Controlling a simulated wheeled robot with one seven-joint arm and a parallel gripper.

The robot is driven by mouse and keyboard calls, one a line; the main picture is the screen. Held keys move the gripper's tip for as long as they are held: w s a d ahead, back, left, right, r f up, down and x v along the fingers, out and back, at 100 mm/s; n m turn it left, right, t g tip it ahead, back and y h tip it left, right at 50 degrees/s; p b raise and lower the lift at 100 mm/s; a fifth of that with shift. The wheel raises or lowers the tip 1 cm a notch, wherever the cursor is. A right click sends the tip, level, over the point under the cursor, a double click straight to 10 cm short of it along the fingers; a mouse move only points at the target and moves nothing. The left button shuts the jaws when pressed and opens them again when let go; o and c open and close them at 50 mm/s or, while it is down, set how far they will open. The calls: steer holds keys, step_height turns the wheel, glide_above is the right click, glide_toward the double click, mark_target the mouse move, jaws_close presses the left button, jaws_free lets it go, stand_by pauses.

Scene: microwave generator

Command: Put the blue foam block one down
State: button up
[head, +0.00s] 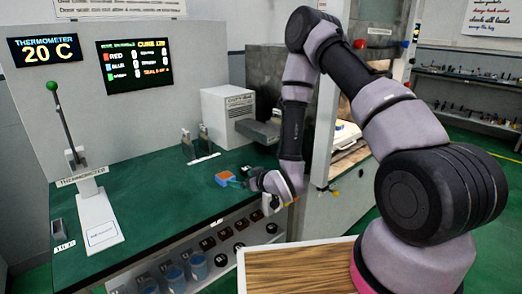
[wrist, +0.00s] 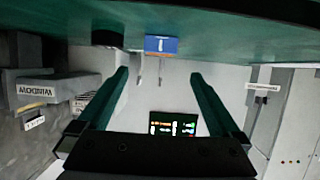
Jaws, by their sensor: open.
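The blue foam block (head: 226,178) sits on the green bench top (head: 150,199), showing orange and blue faces in the head view. In the wrist view, which looks upside down, the block (wrist: 161,46) is a small blue shape with a white mark, at the edge of the green surface. My gripper (head: 241,181) is low over the bench, just right of the block. In the wrist view its two dark green fingers (wrist: 160,74) are spread, with nothing between them. The block shows beyond the fingertips, apart from them.
A thermometer stand (head: 97,216) with a lever stands at the left. A white box (head: 228,116) and small upright parts (head: 195,143) stand behind the block. Blue cups (head: 174,278) sit below the bench front. Bare bench lies left of the block.

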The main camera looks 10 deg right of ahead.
steer(key=w+d+r+m+h, duration=0.1)
steer(key=w+d+r+h, duration=0.1)
steer(key=w+d+r, duration=0.3)
steer(key=w+d+r+m+h, duration=0.1)
steer(key=d+r, duration=0.1)
steer(key=r, duration=0.5)
steer(key=s+d+r+m+g+h, duration=0.1)
steer(key=s+d+r+m+h, duration=0.15)
steer(key=d+r, duration=0.75)
steer(key=s+d+r+m+g, duration=0.1)
steer(key=s+d+r+m, duration=0.1)
steer(key=s+r, duration=0.7)
steer(key=s+d+r+m+g, duration=0.2)
steer(key=s+r, duration=0.7)
steer(key=s, duration=0.8)
steer(key=shift+d+m, duration=0.5)
steer(key=shift+m, duration=0.75)
